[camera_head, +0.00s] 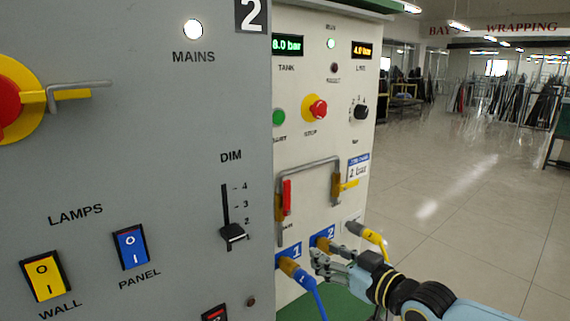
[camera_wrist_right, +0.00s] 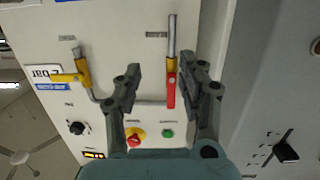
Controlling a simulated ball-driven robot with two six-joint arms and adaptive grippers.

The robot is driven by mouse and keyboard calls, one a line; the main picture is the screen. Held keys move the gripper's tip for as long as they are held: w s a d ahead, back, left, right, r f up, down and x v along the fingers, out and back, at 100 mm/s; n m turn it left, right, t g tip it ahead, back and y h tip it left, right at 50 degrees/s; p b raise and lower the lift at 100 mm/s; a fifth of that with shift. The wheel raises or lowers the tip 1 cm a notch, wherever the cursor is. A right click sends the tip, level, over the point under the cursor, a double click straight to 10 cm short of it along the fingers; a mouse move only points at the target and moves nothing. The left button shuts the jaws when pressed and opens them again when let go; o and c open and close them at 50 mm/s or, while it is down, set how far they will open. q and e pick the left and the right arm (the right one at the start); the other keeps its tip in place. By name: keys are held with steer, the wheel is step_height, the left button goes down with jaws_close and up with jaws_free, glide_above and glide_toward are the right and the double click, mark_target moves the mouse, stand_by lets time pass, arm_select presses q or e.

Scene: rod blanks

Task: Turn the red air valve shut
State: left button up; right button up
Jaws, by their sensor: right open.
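The red air valve (camera_head: 287,197) is a red lever on the left vertical leg of a grey pipe loop on the pale panel. Its lever lies along the pipe. In the right wrist view, which is upside down, the red lever (camera_wrist_right: 171,90) appears between my finger tips, nearer the right-hand one. My right gripper (camera_head: 322,262) is open and empty, below and to the right of the red valve in the head view. In the right wrist view both its fingers (camera_wrist_right: 160,72) show apart, and I cannot tell any contact with the lever. My left gripper is out of view.
A yellow lever (camera_head: 347,186) sits across the pipe's right leg. Below are numbered ports with a blue hose (camera_head: 310,287) and a yellow hose (camera_head: 374,237). A grey cabinet (camera_head: 150,190) with switches fills the left. Open floor (camera_head: 470,200) lies to the right.

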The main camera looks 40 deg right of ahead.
steer(key=t+y+p, duration=0.1)
steer(key=t+p, duration=0.1)
glide_toward(288, 191)
steer(key=w+b, duration=0.3)
steer(key=w, duration=0.1)
steer(key=w+b, duration=0.4)
steer(key=w, duration=0.1)
steer(key=shift+w+a, duration=0.1)
steer(key=shift+a, duration=0.15)
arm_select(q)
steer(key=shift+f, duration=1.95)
arm_select(e)
steer(key=shift+w+r, duration=0.15)
steer(key=shift+w, duration=0.5)
steer(key=shift+a, duration=0.1)
jaws_close()
